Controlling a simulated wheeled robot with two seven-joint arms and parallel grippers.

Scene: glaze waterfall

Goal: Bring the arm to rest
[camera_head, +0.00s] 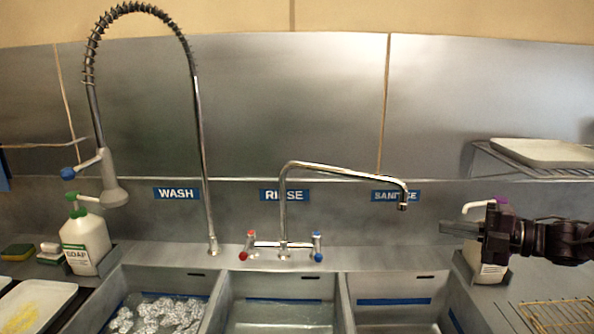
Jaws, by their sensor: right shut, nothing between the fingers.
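My right gripper (462,230) reaches in from the right edge, its fingers pointing left. It is shut and empty, held in the air in front of a white pump bottle (490,270) beside the right basin. It hides much of that bottle. I cannot tell whether the gripper touches the bottle. My left gripper is not in view.
Three basins sit below: wash (160,283) with crumpled, foil-like lumps, rinse (278,290) and sanitize (395,290). A faucet (345,170) and a tall spring sprayer (195,120) rise behind them. A soap bottle (85,242) stands left. A wire rack (560,316) lies right.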

